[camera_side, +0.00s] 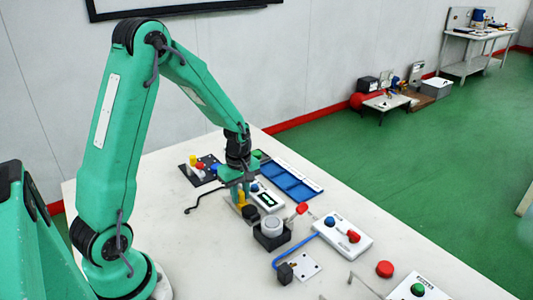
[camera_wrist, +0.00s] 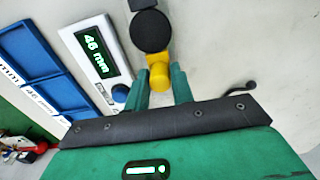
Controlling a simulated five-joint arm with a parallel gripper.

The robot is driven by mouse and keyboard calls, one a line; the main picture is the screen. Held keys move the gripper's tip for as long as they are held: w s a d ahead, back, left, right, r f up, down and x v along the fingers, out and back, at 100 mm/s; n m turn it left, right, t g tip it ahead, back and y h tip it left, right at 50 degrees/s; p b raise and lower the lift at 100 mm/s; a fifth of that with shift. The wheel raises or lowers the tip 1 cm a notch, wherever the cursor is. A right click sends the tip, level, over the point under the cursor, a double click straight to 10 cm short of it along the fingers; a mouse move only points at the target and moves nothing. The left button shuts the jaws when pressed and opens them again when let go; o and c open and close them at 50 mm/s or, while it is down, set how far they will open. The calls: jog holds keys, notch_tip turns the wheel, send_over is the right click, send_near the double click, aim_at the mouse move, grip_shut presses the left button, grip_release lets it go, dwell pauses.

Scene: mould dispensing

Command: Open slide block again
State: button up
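The likely slide block is a yellow piece with a yellow handle (camera_wrist: 158,75) and a round black part (camera_wrist: 150,32) at its far end; I cannot tell where the block itself begins. In the side view the yellow piece (camera_side: 241,198) stands under my gripper (camera_side: 238,188), beside the black part (camera_side: 249,212). In the wrist view the green fingers of my gripper (camera_wrist: 161,86) stand on both sides of the yellow handle and appear to touch it. A white gauge box (camera_wrist: 95,55) beside it reads 46 mm.
A dark block with a white cylinder (camera_side: 271,227) stands close in front of my gripper. A red-tipped lever (camera_side: 302,208) and a white button box (camera_side: 342,236) are right of it. A blue tray (camera_side: 290,182) lies behind.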

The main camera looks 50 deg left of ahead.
grip_shut()
jog(key=shift+a, duration=1.2)
jog(key=o, duration=0.5)
grip_release()
jog(key=shift+r, duration=0.1)
notch_tip(320, 180, up, 8)
